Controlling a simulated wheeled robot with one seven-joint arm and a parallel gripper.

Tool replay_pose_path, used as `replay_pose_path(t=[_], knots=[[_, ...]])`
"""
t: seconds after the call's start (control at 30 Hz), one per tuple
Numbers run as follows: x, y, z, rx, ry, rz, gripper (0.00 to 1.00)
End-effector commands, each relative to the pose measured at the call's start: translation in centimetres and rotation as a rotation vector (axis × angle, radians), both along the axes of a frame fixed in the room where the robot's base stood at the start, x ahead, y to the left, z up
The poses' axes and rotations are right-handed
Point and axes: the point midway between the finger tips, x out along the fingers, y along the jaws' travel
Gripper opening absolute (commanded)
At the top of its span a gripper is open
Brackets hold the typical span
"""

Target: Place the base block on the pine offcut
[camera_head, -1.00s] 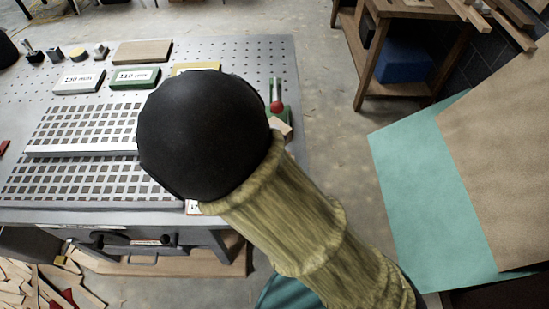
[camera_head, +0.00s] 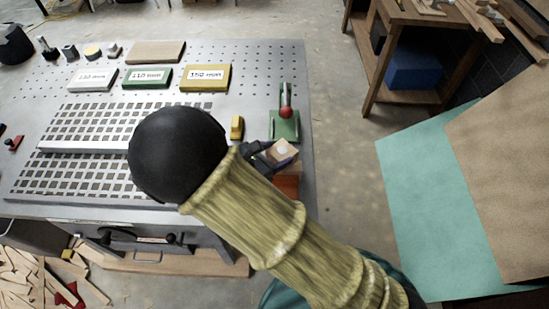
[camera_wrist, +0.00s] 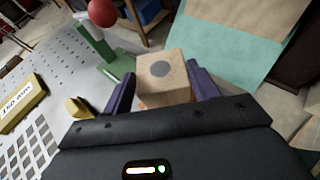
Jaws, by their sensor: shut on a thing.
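The base block, a light wooden cube with a grey round spot on top (camera_wrist: 165,78), is between the two dark fingers of my gripper (camera_wrist: 163,88), which is shut on it. In the head view, the block (camera_head: 283,151) shows at the right edge of the perforated table, just in front of a green stand. My gripper (camera_head: 270,153) is partly hidden behind my arm there. Whether the block touches anything beneath cannot be told. A flat tan wooden board, seemingly the pine offcut (camera_head: 155,51), lies at the table's back, apart from my gripper, with its top bare.
The green stand with a red ball (camera_head: 284,122) is close beyond the block. A yellow piece (camera_head: 237,127) is left of it. White (camera_head: 92,79), green (camera_head: 147,77) and yellow (camera_head: 205,77) labelled blocks lie before the board. An orange-red thing (camera_head: 287,184) is near my gripper.

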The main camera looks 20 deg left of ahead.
Motion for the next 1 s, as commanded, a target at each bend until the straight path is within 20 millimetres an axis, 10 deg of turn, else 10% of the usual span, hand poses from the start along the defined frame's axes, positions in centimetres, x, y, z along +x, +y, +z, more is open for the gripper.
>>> replay_pose_path(t=[0.43,0.47,0.57,1.0], knots=[[0.0,0.0,-2.8,0.000,0.001,-0.001,0.30],[-0.1,0.0,-2.8,0.001,0.002,-0.001,0.61],[0.0,0.0,-2.8,0.001,0.002,-0.001,0.81],[-0.6,0.5,-2.4,0.001,-0.001,0.003,0.81]])
